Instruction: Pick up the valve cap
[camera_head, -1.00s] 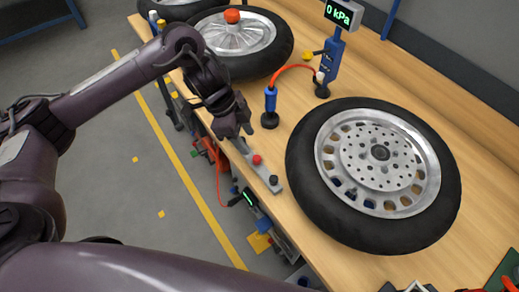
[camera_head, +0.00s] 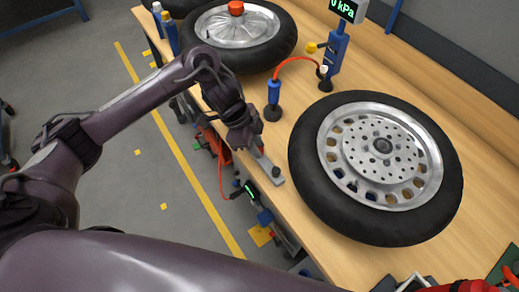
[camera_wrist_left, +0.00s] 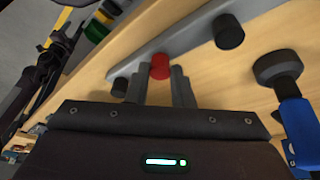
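A small red cap (camera_wrist_left: 160,66) sits on a grey metal strip (camera_wrist_left: 190,40) on the bench, between two black caps. One black cap (camera_wrist_left: 227,30) stands to its right and the other (camera_wrist_left: 120,87) to its left in the left wrist view. In the head view the red cap (camera_head: 260,151) is partly hidden by my left gripper (camera_head: 255,148). In the left wrist view my left gripper (camera_wrist_left: 160,84) is open, its fingertips just short of the red cap on either side; contact cannot be told. My right gripper is out of view.
A large spoked wheel with a black tyre (camera_head: 305,190) lies right of the strip. A blue inflator (camera_head: 273,95) with a red hose stands behind it, near a gauge post (camera_head: 337,55). Another wheel (camera_head: 280,50) lies farther back. The bench's front edge is close to the strip.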

